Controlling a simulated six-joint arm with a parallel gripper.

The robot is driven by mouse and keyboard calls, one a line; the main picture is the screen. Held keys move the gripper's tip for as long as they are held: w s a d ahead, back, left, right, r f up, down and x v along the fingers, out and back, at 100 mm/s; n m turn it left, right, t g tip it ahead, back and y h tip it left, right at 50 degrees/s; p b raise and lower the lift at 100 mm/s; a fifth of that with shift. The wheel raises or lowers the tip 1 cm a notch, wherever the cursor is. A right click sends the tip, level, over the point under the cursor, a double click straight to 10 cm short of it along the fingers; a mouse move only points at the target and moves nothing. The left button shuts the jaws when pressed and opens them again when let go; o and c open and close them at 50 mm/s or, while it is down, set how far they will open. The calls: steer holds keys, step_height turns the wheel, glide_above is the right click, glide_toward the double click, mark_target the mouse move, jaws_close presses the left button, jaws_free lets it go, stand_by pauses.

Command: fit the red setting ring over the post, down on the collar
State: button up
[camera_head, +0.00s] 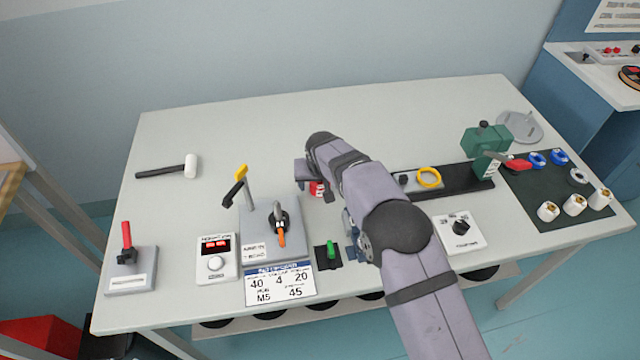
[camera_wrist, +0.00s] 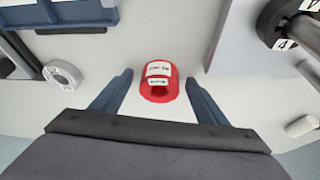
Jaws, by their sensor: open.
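The red setting ring (camera_wrist: 159,82) lies on the table between my open fingers in the wrist view. It has a dark opening and white printed labels. In the head view the ring (camera_head: 317,188) is partly hidden by my arm. My gripper (camera_wrist: 158,84) is open, with a finger on each side of the ring and no visible contact; its height above the ring is unclear. A dark round fitting (camera_wrist: 270,22) with white number labels, seemingly the collar and post, is cut off at the wrist view's upper right. In the head view it appears on the grey station (camera_head: 262,245).
A white-headed mallet (camera_head: 190,166) lies far left. A yellow ring (camera_head: 429,177) is on a dark strip (camera_head: 465,180) to the right. A tall yellow-topped lever (camera_head: 243,178) rises from the station's left side. A green switch (camera_head: 330,250) is in front. The back table is clear.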

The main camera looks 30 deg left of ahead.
steer(key=c, duration=1.2)
steer(key=shift+r, duration=0.2)
steer(key=s+a+r+n, duration=0.1)
steer(key=s+a+r, duration=0.1)
steer(key=r, duration=0.7)
steer(key=s+a+r, duration=0.2)
steer(key=r, duration=0.7)
steer(key=s+r+p, duration=0.2)
steer(key=s+r, duration=0.3)
steer(key=s+d+f+n+g+y, duration=0.1)
steer(key=s+d+f+n, duration=0.1)
steer(key=s+f+n, duration=0.2)
steer(key=shift+s+d+f+g+p, duration=0.3)
steer(key=shift+s+f+p, duration=0.25)
steer(key=shift+s, duration=0.85)
